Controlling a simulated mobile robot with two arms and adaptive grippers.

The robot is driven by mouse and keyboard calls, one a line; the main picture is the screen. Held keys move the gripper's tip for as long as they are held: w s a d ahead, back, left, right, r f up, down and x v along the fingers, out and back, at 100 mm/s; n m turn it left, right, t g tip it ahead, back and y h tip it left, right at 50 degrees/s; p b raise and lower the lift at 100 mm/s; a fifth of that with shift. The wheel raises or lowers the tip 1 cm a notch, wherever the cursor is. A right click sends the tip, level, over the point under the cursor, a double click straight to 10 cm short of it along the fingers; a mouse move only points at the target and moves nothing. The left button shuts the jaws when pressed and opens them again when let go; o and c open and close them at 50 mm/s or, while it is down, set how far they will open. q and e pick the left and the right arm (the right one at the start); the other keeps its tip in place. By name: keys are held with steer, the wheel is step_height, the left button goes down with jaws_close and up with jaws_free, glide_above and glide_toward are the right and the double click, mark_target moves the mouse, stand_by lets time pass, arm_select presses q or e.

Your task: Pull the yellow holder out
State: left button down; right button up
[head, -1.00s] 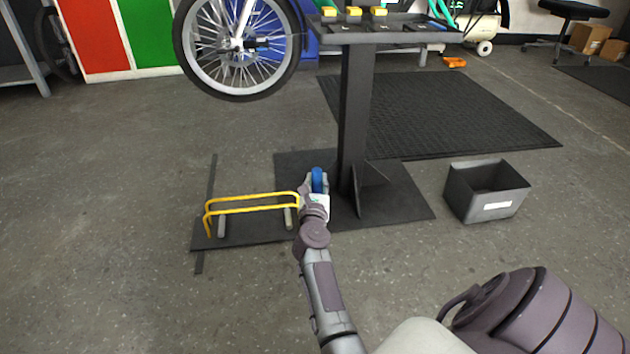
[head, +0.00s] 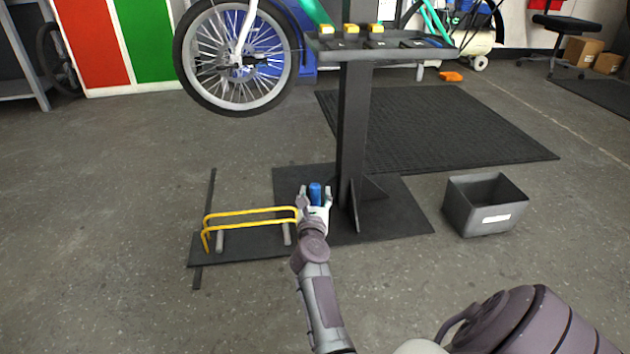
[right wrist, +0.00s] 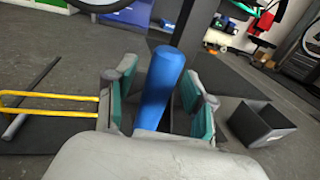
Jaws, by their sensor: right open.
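The yellow holder (head: 250,211) is a pair of yellow bent bars above a dark base plate on the floor, left of the grey post. In the right wrist view the holder (right wrist: 45,94) runs in from the left and its end meets or passes behind the left finger; I cannot tell if they touch. My right gripper (head: 315,196) is open at the holder's right end. A blue cylinder (right wrist: 160,85) stands between or just beyond its fingers, with a gap visible on the left; it also shows in the head view (head: 315,193). My left gripper is out of view.
A grey post (head: 353,140) with a tray (head: 380,52) on top stands just behind and right of the gripper. An open dark bin (head: 483,218) stands to the right. A bike wheel (head: 238,55) hangs above the floor at the back. The floor in front left is clear.

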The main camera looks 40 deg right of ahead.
step_height(320, 180, up, 9)
steer(key=shift+r, duration=0.1)
stand_by(0.3)
stand_by(0.4)
